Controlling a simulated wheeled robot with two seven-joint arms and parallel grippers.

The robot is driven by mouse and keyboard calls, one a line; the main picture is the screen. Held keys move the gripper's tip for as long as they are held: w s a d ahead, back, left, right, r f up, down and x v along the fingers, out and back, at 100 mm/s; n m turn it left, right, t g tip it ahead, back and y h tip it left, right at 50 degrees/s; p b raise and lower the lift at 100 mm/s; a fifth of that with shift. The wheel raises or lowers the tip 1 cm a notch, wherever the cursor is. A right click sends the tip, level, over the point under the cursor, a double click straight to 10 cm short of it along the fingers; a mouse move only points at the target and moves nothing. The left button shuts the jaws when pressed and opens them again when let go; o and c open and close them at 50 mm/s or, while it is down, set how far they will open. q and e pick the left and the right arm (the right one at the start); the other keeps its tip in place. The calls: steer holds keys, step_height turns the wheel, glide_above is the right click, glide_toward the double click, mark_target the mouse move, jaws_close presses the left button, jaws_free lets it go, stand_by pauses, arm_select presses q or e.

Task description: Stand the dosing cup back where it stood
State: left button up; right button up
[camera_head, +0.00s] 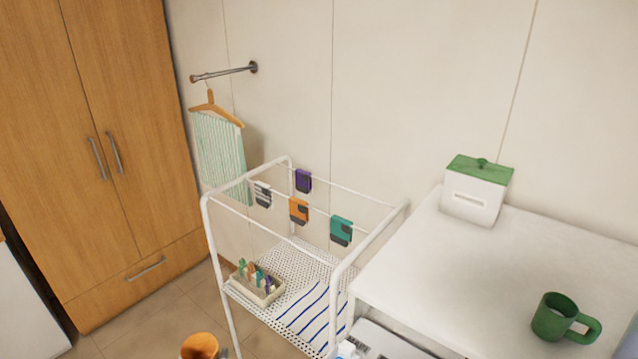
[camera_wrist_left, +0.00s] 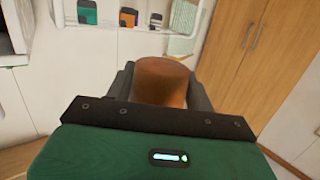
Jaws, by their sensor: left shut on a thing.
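The orange cup, which I take to be the dosing cup (camera_head: 200,346), shows at the bottom edge of the head view, left of the white cart. In the left wrist view the same cup (camera_wrist_left: 163,80) sits between the two dark fingers of my left gripper (camera_wrist_left: 160,88), which is shut on it. The cup is held in the air, over the floor side of the cart. Its lower part is hidden by the gripper body in the wrist view. My right gripper is in neither view.
A white rail cart (camera_head: 208,232) carries a tray of pegs (camera_head: 240,287) and a striped cloth (camera_head: 312,312). Several coloured clips hang on its rails. A white table (camera_head: 440,262) at right holds a green-lidded box (camera_head: 474,205) and a green mug (camera_head: 553,315); its middle is clear.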

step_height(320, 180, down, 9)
steer(key=b, duration=0.7)
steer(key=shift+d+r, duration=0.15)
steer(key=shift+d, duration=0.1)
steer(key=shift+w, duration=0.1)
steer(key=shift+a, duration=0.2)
